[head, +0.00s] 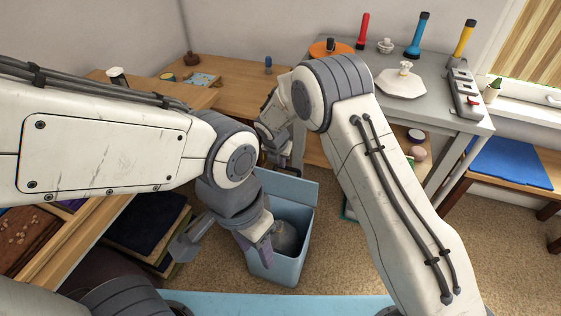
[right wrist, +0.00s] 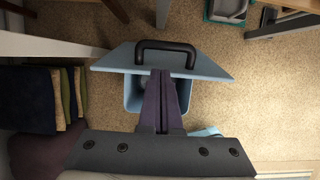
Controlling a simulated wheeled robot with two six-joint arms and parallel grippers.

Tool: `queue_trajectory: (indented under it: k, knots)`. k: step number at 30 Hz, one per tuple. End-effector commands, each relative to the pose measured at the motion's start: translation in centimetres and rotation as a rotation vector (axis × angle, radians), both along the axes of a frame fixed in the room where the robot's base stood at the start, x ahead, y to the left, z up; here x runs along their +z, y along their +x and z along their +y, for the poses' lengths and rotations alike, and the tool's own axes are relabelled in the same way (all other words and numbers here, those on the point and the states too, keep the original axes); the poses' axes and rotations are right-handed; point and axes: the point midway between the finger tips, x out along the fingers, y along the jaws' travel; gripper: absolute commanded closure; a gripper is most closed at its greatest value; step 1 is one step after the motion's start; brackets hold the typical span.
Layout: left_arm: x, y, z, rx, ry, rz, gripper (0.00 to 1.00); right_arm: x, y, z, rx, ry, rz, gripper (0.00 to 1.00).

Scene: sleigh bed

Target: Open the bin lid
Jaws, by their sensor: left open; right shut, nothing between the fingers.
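The light blue bin (head: 281,270) stands on the carpet, with a grey rounded thing (head: 284,238) inside. Its lid (head: 292,186) is raised at the back of the bin, leaving the opening uncovered. In the right wrist view the lid (right wrist: 205,64) has a black handle (right wrist: 165,45) and the bin (right wrist: 131,97) shows below it. My right gripper (right wrist: 161,76) is shut and empty, its tips in front of the lid just below the handle in the picture; contact cannot be told. In the head view my left gripper (head: 224,252) is open, its fingers at the bin's left side.
A grey table (head: 455,120) with torches and a power strip stands at right. A wooden desk (head: 235,82) is behind. A shelf with folded cloths (head: 150,228) is at left. A bench with a blue cushion (head: 508,162) is far right.

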Motion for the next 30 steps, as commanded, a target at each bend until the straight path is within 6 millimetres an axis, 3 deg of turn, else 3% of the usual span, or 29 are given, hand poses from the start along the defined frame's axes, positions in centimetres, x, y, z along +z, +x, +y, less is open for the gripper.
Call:
queue_trajectory:
  k: [1, 6, 12, 25, 30]
  knots:
    - [-0.5, 0.0, 0.0, 0.0, 0.0, 0.0, 0.5, -1.3, 0.3, -0.2, -0.002, -0.001, 0.002, 1.0]
    - [-1.0, 0.0, 0.0, 0.0, 0.0, 0.0, 0.5, -4.0, 1.1, -0.5, -0.003, 0.0, 0.002, 1.0]
    - [-1.3, 0.0, 0.0, 0.0, 0.0, 0.0, 0.5, -5.6, 1.8, -0.6, -0.004, 0.001, 0.0, 1.0]
    - [-1.1, 0.0, 0.0, 0.0, 0.0, 0.0, 0.5, -5.7, 1.9, -0.7, -0.004, 0.001, 0.001, 1.0]
    - [1.1, 0.0, 0.0, 0.0, 0.0, 0.0, 0.5, -4.8, 3.2, -1.6, -0.007, 0.001, 0.001, 1.0]
